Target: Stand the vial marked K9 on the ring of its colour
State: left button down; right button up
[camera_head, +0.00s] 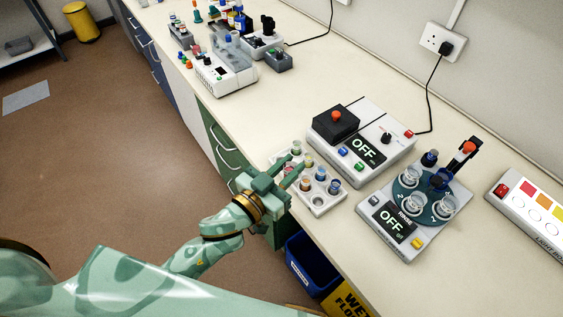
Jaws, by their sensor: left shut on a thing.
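My left gripper (287,172) is at the left edge of the white vial rack (318,210), near the bench's front edge. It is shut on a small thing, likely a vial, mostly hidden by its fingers. Several small vials with differently coloured contents or caps stand in the rack, including a blue-topped one (334,187) at its right. Their marks are too small to read, so I cannot tell which is K9. A white light box (505,202) at the far right bears red, orange and yellow squares with outlined rings beside them. My right gripper is not in view.
A box with a black block and an OFF display (365,150) stands behind the rack. A device with a round blue-green carousel (412,208) holding clear cups stands between rack and light box. More instruments (225,75) stand farther left. A blue bin (310,265) is below.

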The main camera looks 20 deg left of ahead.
pick_arm(q)
jog(key=shift+w, duration=0.1)
jog(key=w+a+f+b, duration=0.2)
jog(key=w+a+f, duration=0.25)
jog(key=w, duration=0.45)
jog(key=b, duration=0.4)
send_over(281, 154)
jog(key=s, duration=0.2)
jog(key=f, duration=0.3)
jog(key=d+f, duration=0.1)
jog(key=f, duration=0.1)
jog(key=shift+s, duration=0.2)
jog(key=shift+w+a+f+b, duration=0.15)
jog(key=shift+f+b, duration=0.35)
jog(key=shift+f, duration=1.05)
jog(key=shift+f, duration=0.2)
jog(key=c, duration=1.3)
grip_release()
jog(key=shift+o, duration=0.2)
